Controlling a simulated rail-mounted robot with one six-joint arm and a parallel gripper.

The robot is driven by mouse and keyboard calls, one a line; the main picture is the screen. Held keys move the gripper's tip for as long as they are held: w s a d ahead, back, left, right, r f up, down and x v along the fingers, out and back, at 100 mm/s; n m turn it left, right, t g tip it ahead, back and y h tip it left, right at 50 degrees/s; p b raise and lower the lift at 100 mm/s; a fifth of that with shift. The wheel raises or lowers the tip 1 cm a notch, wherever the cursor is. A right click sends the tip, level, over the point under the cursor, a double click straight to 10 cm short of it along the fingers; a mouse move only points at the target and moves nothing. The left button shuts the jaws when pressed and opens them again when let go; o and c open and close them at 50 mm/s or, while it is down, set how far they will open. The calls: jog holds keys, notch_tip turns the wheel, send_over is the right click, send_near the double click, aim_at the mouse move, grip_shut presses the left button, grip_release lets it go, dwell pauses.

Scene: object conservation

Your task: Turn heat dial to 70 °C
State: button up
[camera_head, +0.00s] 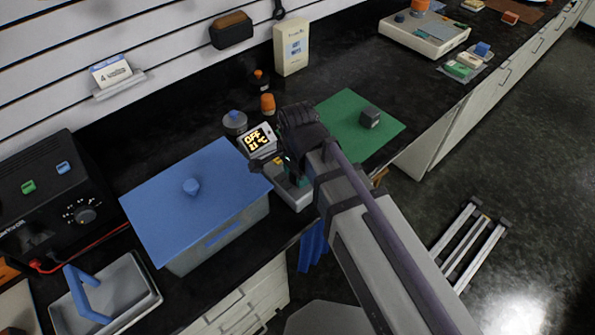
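A small heater unit (293,197) with a pale body stands at the bench's front edge, right of a blue-lidded box. Its tilted display (258,140) shows "OFF" in amber, with a smaller °C reading below that looks like 21. My gripper (283,163) is over this unit, just right of the display. My arm comes in from the lower right and covers much of the unit. I cannot make out the heat dial; it seems hidden behind my gripper. The fingertips are dark and partly hidden, so their opening and any contact do not show.
The blue-lidded box (160,205) stands close on the left. A black power supply (50,205) with a knob is farther left. Jars (235,122) stand behind the display. A green mat (345,112) with a dark cube (370,117) lies behind my arm.

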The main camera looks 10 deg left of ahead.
dwell(0.4)
jog(key=o, duration=0.9)
jog(key=shift+o, duration=0.2)
jog(key=shift+r, duration=0.1)
notch_tip(320, 180, up, 11)
jog(key=p, duration=1.1)
jog(key=shift+f, duration=0.2)
